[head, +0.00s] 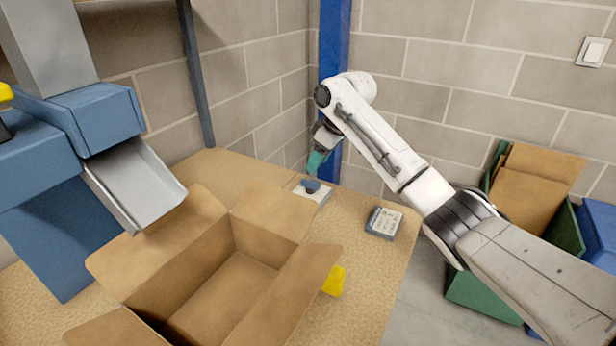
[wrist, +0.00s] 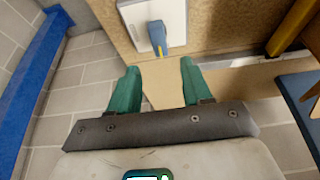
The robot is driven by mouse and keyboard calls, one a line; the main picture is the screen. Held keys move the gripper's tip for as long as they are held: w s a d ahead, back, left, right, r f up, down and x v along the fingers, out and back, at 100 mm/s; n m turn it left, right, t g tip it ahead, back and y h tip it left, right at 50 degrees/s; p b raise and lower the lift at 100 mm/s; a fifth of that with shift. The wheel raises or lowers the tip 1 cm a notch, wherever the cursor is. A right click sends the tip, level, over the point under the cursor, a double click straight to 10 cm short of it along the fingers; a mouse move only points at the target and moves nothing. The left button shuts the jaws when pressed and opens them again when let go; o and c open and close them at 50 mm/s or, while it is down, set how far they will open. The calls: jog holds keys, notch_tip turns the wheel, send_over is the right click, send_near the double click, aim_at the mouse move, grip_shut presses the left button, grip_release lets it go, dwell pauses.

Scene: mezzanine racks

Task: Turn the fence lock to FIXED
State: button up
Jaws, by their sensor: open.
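The fence lock is a blue knob (head: 311,186) on a pale plate (head: 318,196) on the tan tabletop, near the blue post. In the wrist view the blue knob (wrist: 157,34) with a yellow stripe sits on the white plate (wrist: 136,20), straight ahead of the fingers. Its long side runs roughly up and down in that picture. Any lettering on the plate is too small to read. My gripper (head: 316,161) has green fingers and hangs just above and behind the knob. In the wrist view my gripper (wrist: 158,88) is open, with nothing between the fingers and the knob beyond their tips.
An open cardboard box (head: 238,270) stands at the front of the table (head: 383,262). A blue machine with a metal chute (head: 135,180) is at left. A small grey device (head: 384,222) lies right of the lock. A blue post (head: 334,45) and block wall stand close behind.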

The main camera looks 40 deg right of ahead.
aim_at(308, 180)
jog(key=x, duration=0.7)
grip_shut()
dwell(0.4)
